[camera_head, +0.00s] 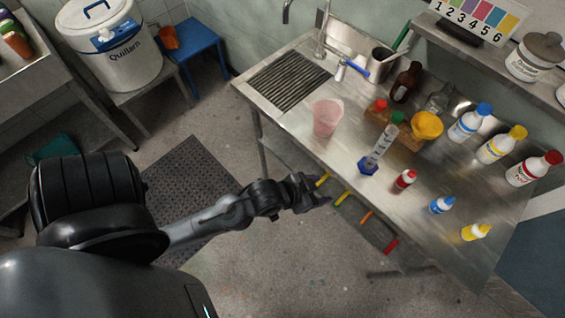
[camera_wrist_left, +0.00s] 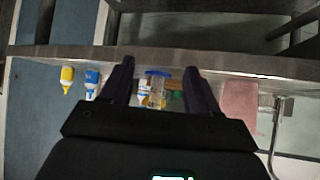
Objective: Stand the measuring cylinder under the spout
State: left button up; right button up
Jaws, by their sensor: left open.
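The measuring cylinder is clear, with a blue six-sided foot (camera_head: 368,166); it stands upright near the front edge of the steel bench (camera_head: 335,150). In the left wrist view the cylinder (camera_wrist_left: 156,92) shows upside down between my fingers, farther off. My left gripper (camera_head: 312,190) is open and empty, in front of the bench edge, left of the cylinder and apart from it. Its fingers (camera_wrist_left: 158,68) also show in the left wrist view. A tap with a spout (camera_head: 321,38) rises at the sink. A white lidded tub (camera_head: 112,60) has blue fittings. My right gripper is not in view.
A pink beaker (camera_head: 326,118) stands left of the cylinder. A wooden rack (camera_head: 405,137), yellow bowl (camera_head: 427,125) and brown bottle (camera_head: 405,83) stand behind. Small bottles, including a red one (camera_head: 404,181), stand to the right. A ribbed drainer (camera_head: 289,82) is at the bench's left end.

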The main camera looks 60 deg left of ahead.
pick_arm(q)
jog(key=s+a+f+g, duration=0.1)
jog(key=s+f+g, duration=0.1)
jog(key=s+g, duration=0.4)
jog(key=s, duration=0.5)
jog(key=shift+a+m+g+y, duration=0.15)
jog(key=shift+m+g+y, duration=0.15)
jog(key=shift+y, duration=0.1)
